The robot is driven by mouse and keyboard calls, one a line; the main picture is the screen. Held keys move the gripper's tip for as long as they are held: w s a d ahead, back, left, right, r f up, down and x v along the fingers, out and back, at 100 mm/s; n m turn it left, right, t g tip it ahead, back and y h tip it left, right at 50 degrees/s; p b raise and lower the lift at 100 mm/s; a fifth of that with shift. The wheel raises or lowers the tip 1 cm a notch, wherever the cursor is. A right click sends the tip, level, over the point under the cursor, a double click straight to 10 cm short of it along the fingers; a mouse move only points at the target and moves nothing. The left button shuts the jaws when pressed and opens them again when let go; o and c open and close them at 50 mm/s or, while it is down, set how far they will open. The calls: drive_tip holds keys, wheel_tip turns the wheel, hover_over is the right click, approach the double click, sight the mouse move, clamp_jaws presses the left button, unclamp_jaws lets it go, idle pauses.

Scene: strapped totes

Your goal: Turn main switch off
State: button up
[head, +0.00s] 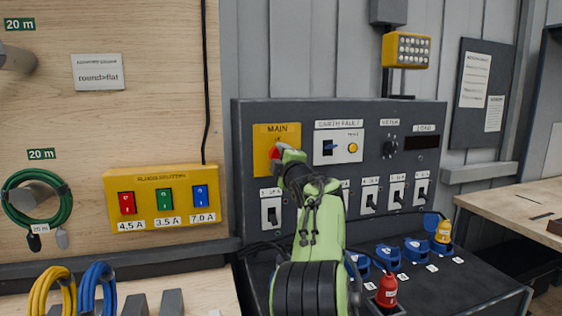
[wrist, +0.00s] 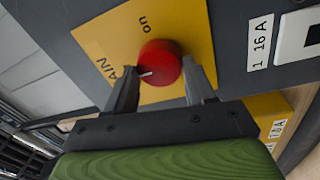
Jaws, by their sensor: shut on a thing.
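The main switch is a red rotary knob (wrist: 160,62) on a yellow plate (wrist: 192,22) lettered "MAIN" and "on". In the wrist view a white mark on the knob's face shows near its lower left side. My gripper (wrist: 165,80) is shut on the knob, with one grey finger on each side of it. In the head view my arm reaches up to the yellow plate (head: 277,134), and my gripper (head: 279,155) covers most of the knob. Only a bit of red (head: 274,153) shows there.
The dark panel (head: 410,165) also carries an earth fault unit (head: 339,147) and a row of breakers (head: 370,196) below. Blue sockets (head: 388,256) and a red plug (head: 387,291) sit on the ledge under it. A yellow splitter box (head: 162,197) hangs to the left.

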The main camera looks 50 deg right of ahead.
drive_tip(key=o, duration=1)
drive_tip(key=shift+o, duration=0.2)
drive_tip(key=b+v, duration=0.3)
drive_tip(key=v, duration=1.2)
drive_tip(key=shift+s+a+b, duration=0.2)
drive_tip(key=shift+s+b, duration=0.1)
drive_tip(key=shift+b, duration=0.1)
